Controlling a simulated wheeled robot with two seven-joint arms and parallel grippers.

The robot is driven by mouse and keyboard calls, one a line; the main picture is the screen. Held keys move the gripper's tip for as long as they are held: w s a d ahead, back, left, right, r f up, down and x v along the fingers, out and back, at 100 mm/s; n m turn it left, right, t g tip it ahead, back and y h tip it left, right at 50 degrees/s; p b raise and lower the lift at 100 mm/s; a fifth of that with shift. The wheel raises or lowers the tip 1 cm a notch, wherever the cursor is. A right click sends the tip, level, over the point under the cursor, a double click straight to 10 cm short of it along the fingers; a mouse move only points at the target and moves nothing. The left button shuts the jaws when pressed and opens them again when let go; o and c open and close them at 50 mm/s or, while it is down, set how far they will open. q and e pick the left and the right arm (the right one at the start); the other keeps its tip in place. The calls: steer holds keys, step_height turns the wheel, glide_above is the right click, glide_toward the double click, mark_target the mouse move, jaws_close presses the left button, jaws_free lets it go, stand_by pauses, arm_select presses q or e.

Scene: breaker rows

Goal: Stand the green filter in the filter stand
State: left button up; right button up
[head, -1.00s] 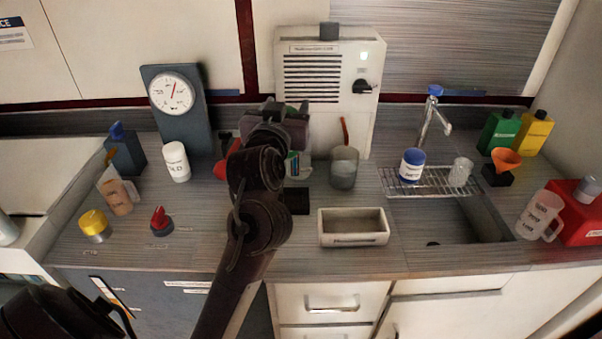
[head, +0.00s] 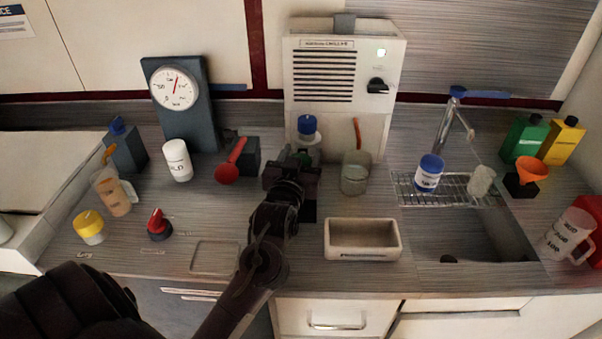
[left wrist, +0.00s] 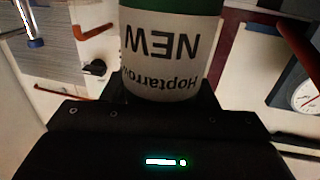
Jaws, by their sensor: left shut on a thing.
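The green filter (left wrist: 165,48) is a white cylinder with a green end and a label reading NEW, upside down in the left wrist view. My left gripper (head: 292,168) is shut on it, in front of the white chiller cabinet in the head view. There the gripper and arm mostly hide the filter. A dark block (head: 308,211) shows partly below the gripper on the counter; I cannot tell for sure whether it is the filter stand. A blue-topped piece (head: 307,125) shows just behind the gripper, against the cabinet. My right gripper is out of view.
The white chiller cabinet (head: 340,75) stands behind. A grey jar (head: 355,172) and a pale tray (head: 362,240) are to the gripper's right. A red round-ended tool (head: 228,173) and a white bottle (head: 177,160) are to its left. The sink (head: 470,245) lies farther right.

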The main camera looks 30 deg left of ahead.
arm_select(q)
steer(key=shift+f, duration=2.45)
steer(key=shift+f, duration=0.2)
steer(key=o, duration=1.2)
